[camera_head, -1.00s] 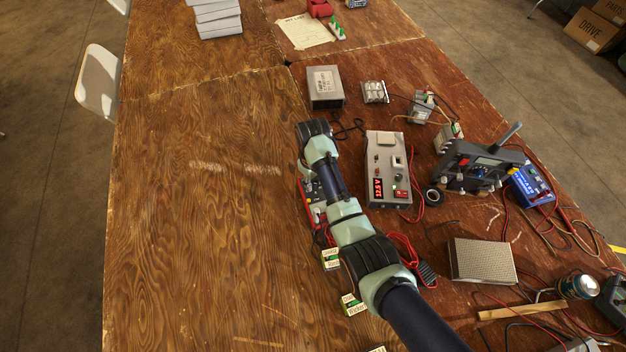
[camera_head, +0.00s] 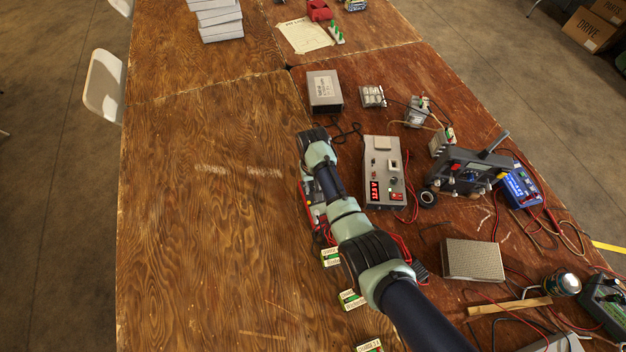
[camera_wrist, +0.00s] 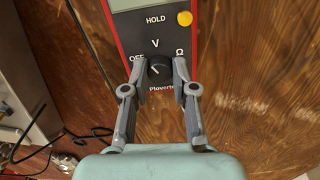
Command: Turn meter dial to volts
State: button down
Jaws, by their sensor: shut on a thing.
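The red and dark meter (camera_wrist: 122,30) with a grey screen shows in the wrist view. Its black dial (camera_wrist: 159,70) sits below the letter V, with OFF to its left and Ω to its right. A pale mark on the dial seems to point up and left, towards OFF. My gripper (camera_wrist: 158,66) is shut on the dial, one fingertip on each side. In the head view the meter (camera_head: 306,202) is mostly hidden under my arm, and my fingertips are hidden there too.
A grey power supply (camera_head: 383,170) with a red display stands right of my arm. Small green and white boxes (camera_head: 331,257) lie near the arm. Red leads, a black device (camera_head: 470,170) and a silver box (camera_head: 473,260) crowd the right. The left tabletop (camera_head: 200,220) is clear.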

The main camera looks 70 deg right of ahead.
aim_at(313, 186)
jog(key=m+p, duration=0.2)
jog(key=m, duration=0.3)
jog(key=shift+m, duration=0.4)
dwell(0.4)
jog(key=c, duration=0.9)
grip_release()
notch_tip(313, 186, up, 12)
jog(key=shift+r, duration=0.1)
